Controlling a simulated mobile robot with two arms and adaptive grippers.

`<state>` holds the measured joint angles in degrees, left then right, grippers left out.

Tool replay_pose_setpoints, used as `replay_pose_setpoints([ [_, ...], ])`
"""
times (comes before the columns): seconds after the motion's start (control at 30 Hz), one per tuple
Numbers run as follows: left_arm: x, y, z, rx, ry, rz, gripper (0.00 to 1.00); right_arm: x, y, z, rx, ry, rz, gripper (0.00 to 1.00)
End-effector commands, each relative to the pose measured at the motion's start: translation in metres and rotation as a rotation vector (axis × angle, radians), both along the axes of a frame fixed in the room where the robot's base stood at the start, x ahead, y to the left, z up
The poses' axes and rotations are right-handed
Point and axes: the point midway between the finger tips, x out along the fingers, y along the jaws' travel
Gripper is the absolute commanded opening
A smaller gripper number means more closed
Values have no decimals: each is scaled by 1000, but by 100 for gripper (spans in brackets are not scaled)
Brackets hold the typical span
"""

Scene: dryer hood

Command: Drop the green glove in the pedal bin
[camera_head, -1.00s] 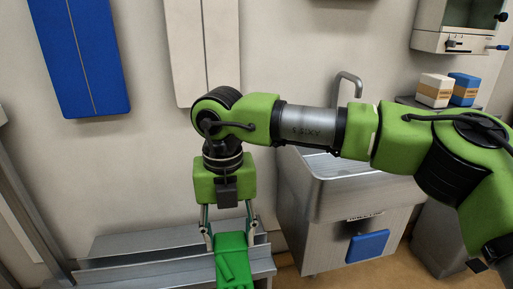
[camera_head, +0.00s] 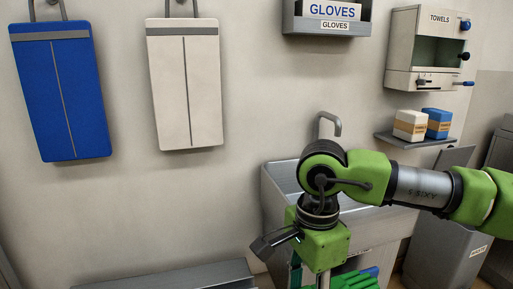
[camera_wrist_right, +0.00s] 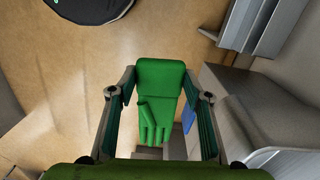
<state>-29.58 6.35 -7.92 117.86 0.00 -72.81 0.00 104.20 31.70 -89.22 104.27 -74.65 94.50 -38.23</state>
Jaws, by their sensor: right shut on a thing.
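The green glove (camera_wrist_right: 159,85) hangs between the fingers of my right gripper (camera_wrist_right: 158,97), which is shut on it; its cuff faces the top of the wrist view. In the head view my right gripper (camera_head: 309,280) is at the bottom, in front of the sink, and part of the glove (camera_head: 355,281) shows beside it. A grey bin (camera_head: 440,253) with a small white label stands at the right, apart from the glove; I take it for the pedal bin. Its opening cannot be made out. My left gripper is not in view.
A steel sink (camera_head: 277,205) with a tap stands behind my right arm. A steel bench (camera_head: 170,279) is at lower left. A shelf (camera_head: 415,141) with two boxes, a towel dispenser (camera_head: 405,50) and a gloves holder (camera_head: 325,24) are on the wall. Floor (camera_wrist_right: 50,120) shows below the glove.

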Motion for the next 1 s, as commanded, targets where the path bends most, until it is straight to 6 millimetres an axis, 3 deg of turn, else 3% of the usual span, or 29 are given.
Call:
replay_pose_setpoints([
  [0.3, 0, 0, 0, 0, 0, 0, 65, -24, -56, -5, 9, -18, 590, 24],
  [0.67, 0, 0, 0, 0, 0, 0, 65, -54, -103, -12, 4, -31, 1168, 24],
  [0.73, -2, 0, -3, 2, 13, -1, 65, -55, -103, -1, 3, -31, 1197, 24],
  [1.0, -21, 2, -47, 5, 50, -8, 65, -57, -104, 23, 0, -27, 1191, 24],
])
